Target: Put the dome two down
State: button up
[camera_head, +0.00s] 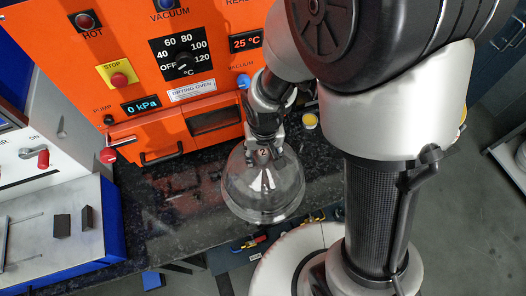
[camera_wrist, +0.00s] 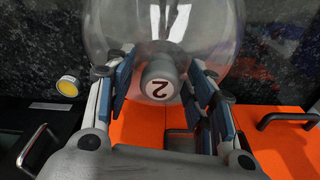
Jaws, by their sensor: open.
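Dome two is a clear glass dome (camera_head: 262,195) with a grey knob marked "2". It appears to stand upright on the dark speckled counter (camera_head: 165,215), near the front edge. My gripper (camera_head: 263,153) is above the dome at its knob. In the wrist view, the knob (camera_wrist: 161,84) sits between the two blue-padded fingers of my gripper (camera_wrist: 160,75), with a gap on both sides. The fingers are open. The dome's lower rim is partly hard to make out through the glass.
An orange drying oven (camera_head: 130,75) stands behind the counter, its door handle (camera_head: 160,155) facing the dome. A white unit (camera_head: 60,225) stands at left. Small tools (camera_head: 262,239) lie at the front edge.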

jog(key=shift+r, duration=0.1)
notch_tip(320, 180, up, 12)
jog(key=s+p, duration=0.1)
jog(key=p, duration=0.3)
jog(key=s+d+r+m+t, duration=0.1)
jog(key=s+d+r+t, duration=0.2)
jog(key=s+d+r, duration=0.8)
jog(key=v, duration=0.4)
jog(key=shift+d+r, duration=0.1)
notch_tip(320, 180, down, 3)
jog(key=b, duration=0.3)
